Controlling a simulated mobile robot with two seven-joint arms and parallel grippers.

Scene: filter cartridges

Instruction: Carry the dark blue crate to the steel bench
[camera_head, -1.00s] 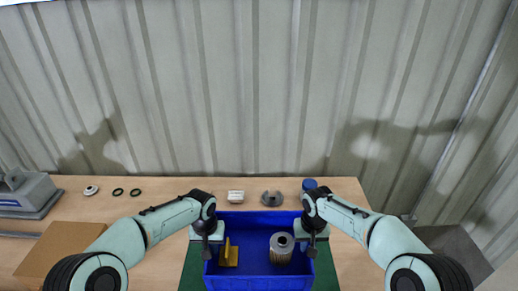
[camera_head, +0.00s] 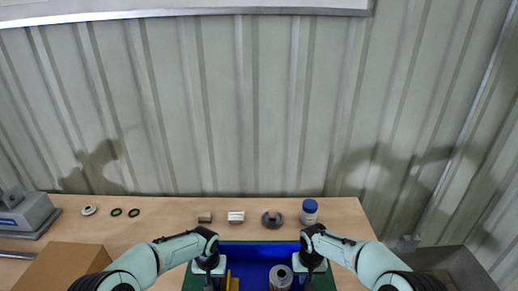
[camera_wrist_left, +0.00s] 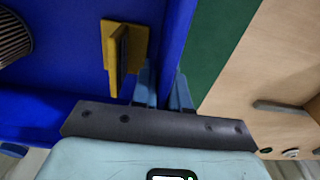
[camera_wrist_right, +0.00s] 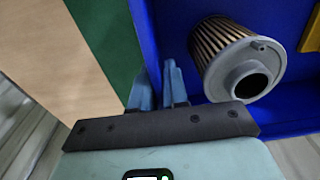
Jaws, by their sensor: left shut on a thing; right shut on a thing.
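The dark blue crate (camera_head: 260,249) stands between my two grippers at the bottom of the head view; its near part is cut off by the frame. A pleated filter cartridge (camera_wrist_right: 230,60) and a yellow bracket-like piece (camera_wrist_left: 125,45) are inside it. My left gripper (camera_wrist_left: 165,88) is shut on the crate's left wall, beside the yellow piece. My right gripper (camera_wrist_right: 160,88) is shut on the crate's right wall, beside the cartridge. The head view does not show clearly whether the crate is lifted. I cannot identify the steel bench in these views.
A wooden table with a green mat (camera_wrist_right: 105,40) lies around the crate. Along its back are a blue-capped jar (camera_head: 309,212), a grey ring part (camera_head: 272,219), a white block (camera_head: 236,217) and a brown block (camera_head: 205,217). A cardboard box (camera_head: 62,267) and grey machine (camera_head: 25,214) stand left.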

